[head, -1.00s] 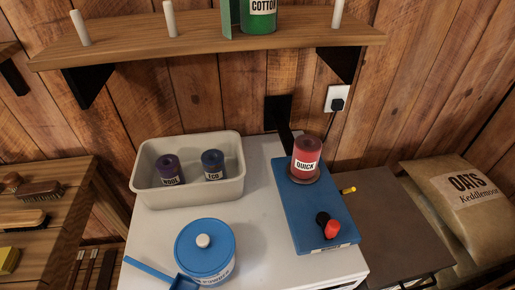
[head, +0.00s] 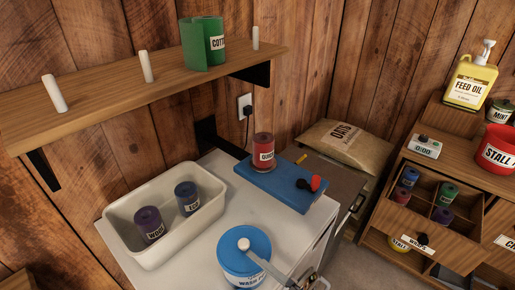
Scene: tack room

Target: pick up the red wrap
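A red wrap (head: 263,148), a roll labelled "QUICK", stands upright on the far left part of a blue flat box (head: 290,187) on the white cabinet top. A second, smaller red roll (head: 401,196) sits in a divided drawer at the right. A thin grey metallic part (head: 301,281) reaches in at the bottom edge, in front of the blue-lidded pot. It may be part of my gripper or arm, but I cannot make out fingers. Nothing is seen touching the red wrap.
A cream bin (head: 122,232) holds a purple and a blue roll. The blue-lidded pot (head: 240,262) stands at the front. A shelf (head: 130,96) with pegs and a green roll (head: 203,44) overhangs the back. An oats sack (head: 345,146) lies behind the blue box.

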